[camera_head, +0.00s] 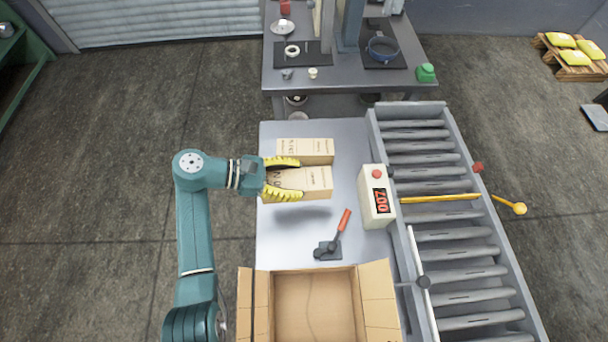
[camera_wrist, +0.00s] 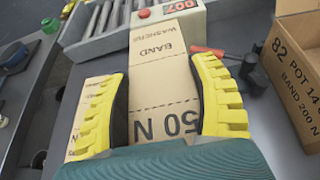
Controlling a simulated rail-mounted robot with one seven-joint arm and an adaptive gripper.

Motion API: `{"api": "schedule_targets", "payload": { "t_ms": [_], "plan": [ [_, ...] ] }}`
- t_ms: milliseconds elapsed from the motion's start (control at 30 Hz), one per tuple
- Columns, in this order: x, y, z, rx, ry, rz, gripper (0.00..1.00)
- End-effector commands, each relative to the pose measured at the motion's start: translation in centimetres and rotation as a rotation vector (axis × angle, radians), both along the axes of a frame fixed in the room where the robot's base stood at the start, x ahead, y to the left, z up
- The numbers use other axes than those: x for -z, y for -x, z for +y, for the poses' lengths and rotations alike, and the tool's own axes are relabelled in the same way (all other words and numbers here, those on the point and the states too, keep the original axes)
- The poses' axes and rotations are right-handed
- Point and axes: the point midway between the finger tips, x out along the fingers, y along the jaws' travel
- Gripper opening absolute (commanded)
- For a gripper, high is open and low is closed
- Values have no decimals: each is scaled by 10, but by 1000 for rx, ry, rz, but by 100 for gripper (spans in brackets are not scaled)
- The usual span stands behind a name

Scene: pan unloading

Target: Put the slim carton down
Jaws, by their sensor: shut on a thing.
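The slim carton (camera_head: 312,178) is light brown with dark print, and my gripper (camera_head: 298,177) is shut on it with its yellow fingers along the two sides. A shadow on the table below shows it is held a little above the surface. In the wrist view the carton (camera_wrist: 162,75) lies between the fingers, with "BAND WASHERS" and "50 N" readable. Its underside is hidden. A second brown carton (camera_head: 308,147) sits just behind it on the table; part of it shows left of the left finger in the wrist view (camera_wrist: 92,95).
The metal table (camera_head: 277,232) has free room in front of the held carton. A red-handled clamp (camera_head: 330,248), an open cardboard box (camera_head: 378,290), a counter box reading 007 (camera_head: 374,180) and a roller conveyor (camera_head: 435,190) stand nearby. A workbench (camera_head: 345,72) is behind.

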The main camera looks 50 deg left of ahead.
Motion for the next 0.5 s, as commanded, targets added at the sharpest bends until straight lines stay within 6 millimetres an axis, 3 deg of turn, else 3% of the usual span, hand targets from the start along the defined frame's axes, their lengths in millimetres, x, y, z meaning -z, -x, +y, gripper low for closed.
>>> {"api": "schedule_targets", "payload": {
  "t_ms": [100,300,500],
  "plan": [
    [8,6,-3,33,-1,0,22],
    [50,6,-3,35,3,2,22],
    [75,6,-3,35,2,1,22]
  ]
}}
